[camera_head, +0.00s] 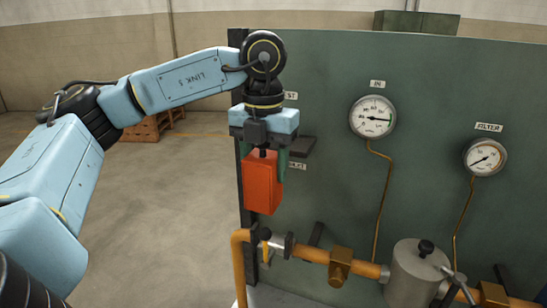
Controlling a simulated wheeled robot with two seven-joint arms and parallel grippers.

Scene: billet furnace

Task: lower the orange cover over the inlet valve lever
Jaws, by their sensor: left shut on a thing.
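The orange cover (262,184) is a box-like piece with a dark knob on its top. My left gripper (263,150) comes down from above and is shut on the cover at its top. The cover hangs upright in front of the left end of the green panel, above the orange pipe (312,254). Below the cover, a small dark-topped handle (265,234) shows at the pipe's left end, and a dark bar (316,235) stands a little to its right. I cannot tell for sure which is the inlet valve lever. A gap separates the cover from the pipe. My right gripper is not in view.
The green panel (330,80) stands close behind the cover. A grey canister (416,275) sits on the pipe at the right. Open floor lies left of the panel.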

